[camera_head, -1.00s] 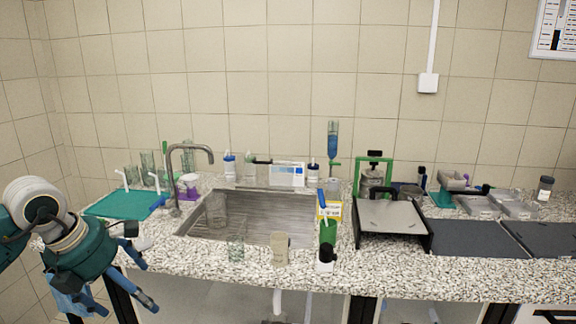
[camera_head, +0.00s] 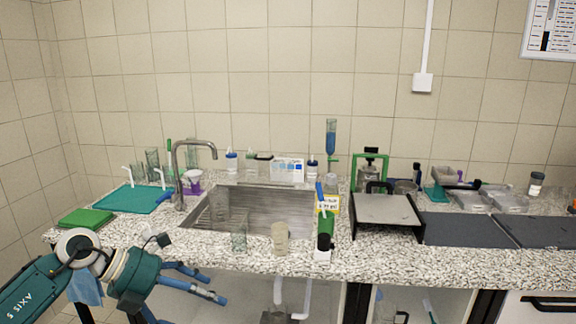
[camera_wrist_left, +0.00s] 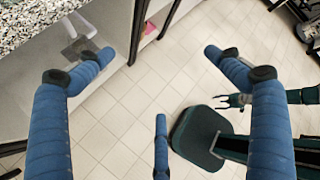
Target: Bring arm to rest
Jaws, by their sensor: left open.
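My left gripper (camera_head: 200,296) is low at the left in the head view, in front of the counter's front edge and below its top. Its blue fingers are spread apart. In the left wrist view the gripper (camera_wrist_left: 158,75) is open and empty, with floor tiles between its fingers. A smaller dark gripper (camera_wrist_left: 233,100) on a teal arm, apparently my right one, shows in the left wrist view above the floor. It is too small to tell whether it is open. It does not show in the head view.
Clear floor (camera_wrist_left: 130,115) lies below.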

